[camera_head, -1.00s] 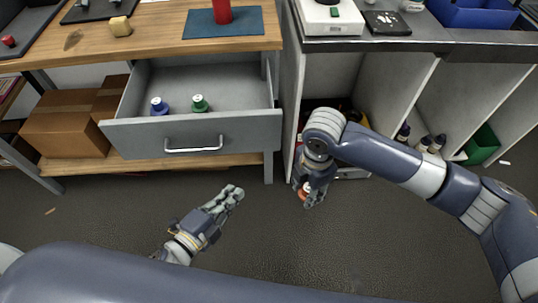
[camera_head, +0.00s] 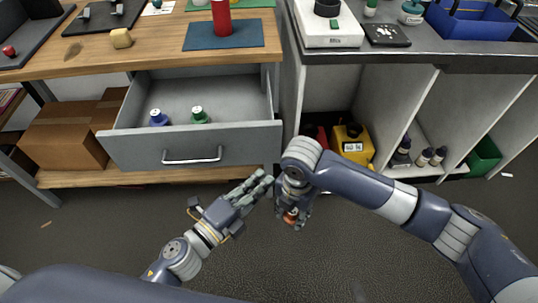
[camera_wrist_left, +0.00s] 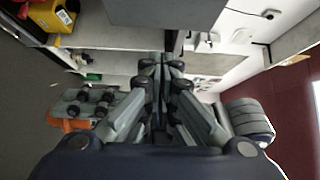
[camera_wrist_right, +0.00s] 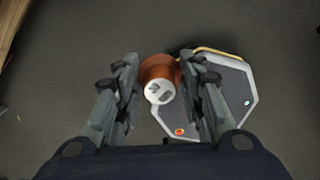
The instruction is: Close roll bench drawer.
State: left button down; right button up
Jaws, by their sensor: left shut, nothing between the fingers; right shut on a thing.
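The grey bench drawer (camera_head: 190,145) with a silver bar handle (camera_head: 192,156) is pulled out under the wooden bench. A blue-bodied bottle (camera_head: 158,117) and a green-bodied bottle (camera_head: 200,115), both with pale caps, stand inside. My left gripper (camera_head: 262,182) is shut and empty, below and right of the handle and apart from it. In the left wrist view its fingers (camera_wrist_left: 165,75) are together. My right gripper (camera_head: 293,222) is shut on an orange-brown bottle, held low beside the left gripper. The right wrist view shows this bottle (camera_wrist_right: 160,80) between the fingers, its pale end with dark markings towards the camera.
The wooden bench (camera_head: 160,50) carries a blue mat (camera_head: 200,37) with a red cylinder. Cardboard boxes (camera_head: 60,135) sit on its lower shelf. Right of it, a grey counter has open compartments with a yellow container (camera_head: 352,146) and several small bottles. The floor in front is clear.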

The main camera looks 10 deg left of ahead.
jog(key=shift+r+p, duration=0.4)
jog(key=shift+r, duration=0.3)
pick_arm(q)
jog(key=shift+w+d, duration=0.15)
jog(key=shift+w, duration=1)
jog(key=shift+w+d, duration=0.2)
jog(key=shift+w, duration=1)
jog(key=shift+w+d, duration=0.15)
jog(key=shift+w, duration=1)
jog(key=shift+w, duration=0.1)
